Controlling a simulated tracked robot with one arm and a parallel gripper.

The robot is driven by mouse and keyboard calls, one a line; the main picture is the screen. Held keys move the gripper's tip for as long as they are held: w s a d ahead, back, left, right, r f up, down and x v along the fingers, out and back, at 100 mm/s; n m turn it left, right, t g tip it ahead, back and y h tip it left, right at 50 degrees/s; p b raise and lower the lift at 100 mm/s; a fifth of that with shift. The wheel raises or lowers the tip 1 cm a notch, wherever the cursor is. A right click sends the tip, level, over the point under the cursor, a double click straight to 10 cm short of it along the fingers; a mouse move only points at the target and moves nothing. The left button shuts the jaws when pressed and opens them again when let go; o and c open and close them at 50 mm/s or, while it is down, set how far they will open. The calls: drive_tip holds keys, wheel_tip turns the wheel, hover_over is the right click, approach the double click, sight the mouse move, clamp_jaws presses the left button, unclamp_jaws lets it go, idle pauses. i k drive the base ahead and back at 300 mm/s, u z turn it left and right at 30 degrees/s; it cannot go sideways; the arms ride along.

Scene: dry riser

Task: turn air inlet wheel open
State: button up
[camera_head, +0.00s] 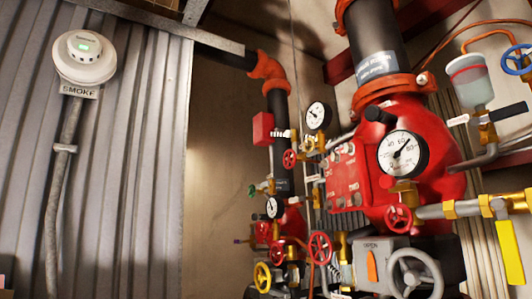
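Several handwheels show on the valve assembly, and I cannot tell which is the air inlet wheel, as most tags are too small to read. A small red wheel (289,158) is at upper middle. A red wheel (398,219) sits under the large gauge. Another red wheel (320,247) is at lower middle, with one more red wheel (277,251) to its left. A yellow wheel (262,277) is lower left of these. A grey wheel (415,274) is at the bottom right, partly cut off. My gripper is not in view.
The red valve body (440,160) carries a large gauge (403,154). A grey box (378,262) marked OPEN has an orange lever. Brass pipes and a yellow handle (509,255) are at right. A smoke detector (85,58) is on the corrugated wall at left.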

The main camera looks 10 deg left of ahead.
sight(288, 158)
drive_tip(key=z, duration=0.2)
drive_tip(key=i, duration=0.85)
drive_tip(key=u, duration=0.15)
